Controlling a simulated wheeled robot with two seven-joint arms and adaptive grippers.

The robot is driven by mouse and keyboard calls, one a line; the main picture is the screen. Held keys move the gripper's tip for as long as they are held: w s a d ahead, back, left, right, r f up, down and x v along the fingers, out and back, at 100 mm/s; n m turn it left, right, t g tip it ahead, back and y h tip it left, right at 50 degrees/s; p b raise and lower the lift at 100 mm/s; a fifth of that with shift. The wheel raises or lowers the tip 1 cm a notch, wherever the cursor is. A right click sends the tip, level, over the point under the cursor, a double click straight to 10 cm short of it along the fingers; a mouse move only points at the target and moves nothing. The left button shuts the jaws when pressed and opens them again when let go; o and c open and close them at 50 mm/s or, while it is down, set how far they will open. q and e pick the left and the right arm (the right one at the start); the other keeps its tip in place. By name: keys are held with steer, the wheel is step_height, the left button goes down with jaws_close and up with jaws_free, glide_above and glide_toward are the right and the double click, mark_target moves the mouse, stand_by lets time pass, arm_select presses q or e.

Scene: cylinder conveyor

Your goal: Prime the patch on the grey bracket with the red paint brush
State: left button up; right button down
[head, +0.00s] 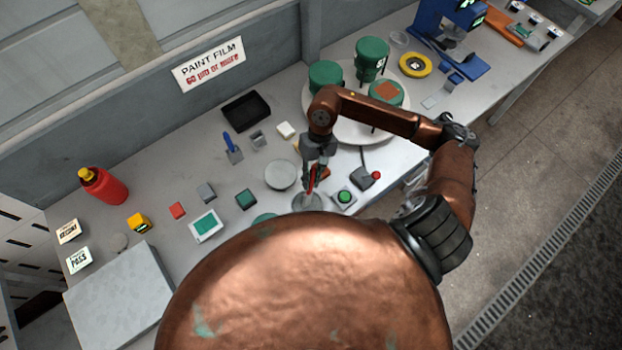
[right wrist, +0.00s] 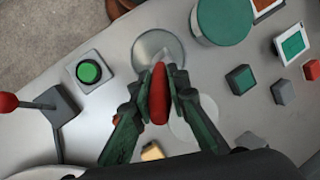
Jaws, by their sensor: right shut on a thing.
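My right gripper (head: 314,168) is shut on the red paint brush (head: 311,184), near the front edge of the bench. In the right wrist view the brush's red handle (right wrist: 159,92) shows between the fingers of the gripper (right wrist: 172,92). The brush's lower end points at a round clear dish (head: 306,203), which also shows in the right wrist view (right wrist: 150,42). I cannot tell whether the bristles touch the dish. I cannot clearly pick out the grey bracket or its patch; a small grey piece (head: 259,140) stands at mid bench. My left gripper is out of view.
A green button box (head: 344,197) and a red-knobbed lever box (head: 363,178) stand right of the dish. A pale disc (head: 280,176) lies left. Behind, green cylinders (head: 372,58) stand on a white turntable (head: 345,131). Small blocks and a red bottle (head: 103,186) are left.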

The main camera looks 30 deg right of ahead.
mark_target(311, 171)
steer(key=shift+s+f+b, duration=0.1)
steer(key=shift+f+b, duration=0.15)
steer(key=shift+b, duration=0.5)
stand_by(2.2)
steer(key=shift+r+p, duration=0.5)
steer(key=shift+r, duration=3.15)
